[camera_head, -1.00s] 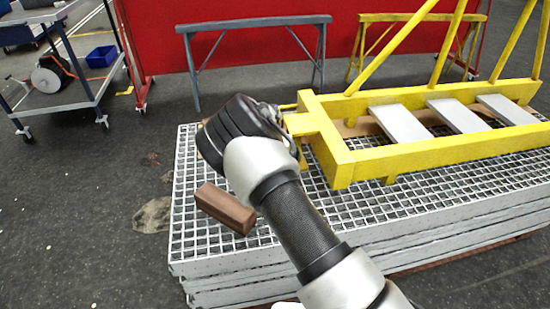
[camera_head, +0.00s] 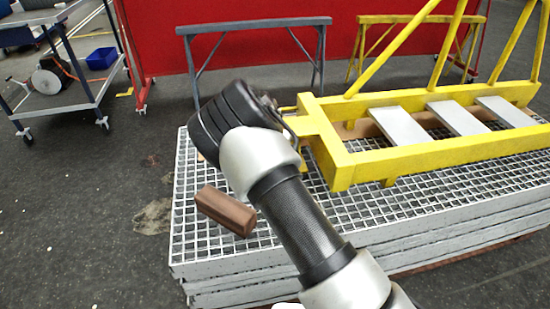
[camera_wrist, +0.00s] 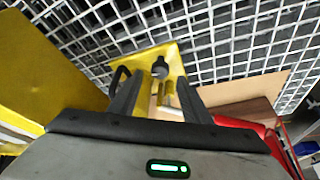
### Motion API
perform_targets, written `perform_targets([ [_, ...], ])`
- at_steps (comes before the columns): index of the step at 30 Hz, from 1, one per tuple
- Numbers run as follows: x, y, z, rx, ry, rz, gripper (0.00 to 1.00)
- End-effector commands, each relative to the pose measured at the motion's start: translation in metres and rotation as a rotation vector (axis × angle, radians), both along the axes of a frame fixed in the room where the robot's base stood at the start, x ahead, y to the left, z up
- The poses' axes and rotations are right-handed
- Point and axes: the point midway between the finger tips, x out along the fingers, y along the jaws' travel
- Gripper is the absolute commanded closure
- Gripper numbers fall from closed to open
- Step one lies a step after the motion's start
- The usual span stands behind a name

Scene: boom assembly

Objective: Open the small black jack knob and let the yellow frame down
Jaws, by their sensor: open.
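The yellow frame (camera_head: 425,155) is on the right in the head view, over the grating, with grey slats and upright yellow bars. Its left end reaches toward my wrist. In the wrist view, a small black jack knob (camera_wrist: 160,67) shows against a yellow part (camera_wrist: 150,56). My gripper (camera_wrist: 156,82) is open, with one dark finger on each side of the knob's line. I cannot tell whether the fingers touch the knob or how far away it is. In the head view, my wrist hides the knob and most of the gripper.
The stacked metal grating (camera_head: 290,250) lies below. A brown block (camera_head: 226,210) rests on it, left of my arm. A grey trestle (camera_head: 255,24) and a yellow trestle (camera_head: 470,40) stand behind. A cart (camera_head: 65,85) is at the far left. The floor left of the grating is mostly clear.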

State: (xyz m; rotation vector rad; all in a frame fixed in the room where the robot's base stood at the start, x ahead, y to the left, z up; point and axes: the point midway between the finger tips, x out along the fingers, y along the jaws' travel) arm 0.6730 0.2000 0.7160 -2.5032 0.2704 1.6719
Motion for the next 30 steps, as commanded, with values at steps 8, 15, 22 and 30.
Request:
perform_targets([
  [8, -0.027, 0.007, 0.070, 0.004, -0.002, 0.001, 0.56],
  [15, -0.044, 0.010, 0.110, 0.001, 0.000, 0.000, 0.56],
  [22, -0.050, 0.011, 0.123, 0.000, 0.000, -0.001, 0.56],
  [30, -0.050, 0.011, 0.124, -0.001, 0.000, -0.001, 0.56],
])
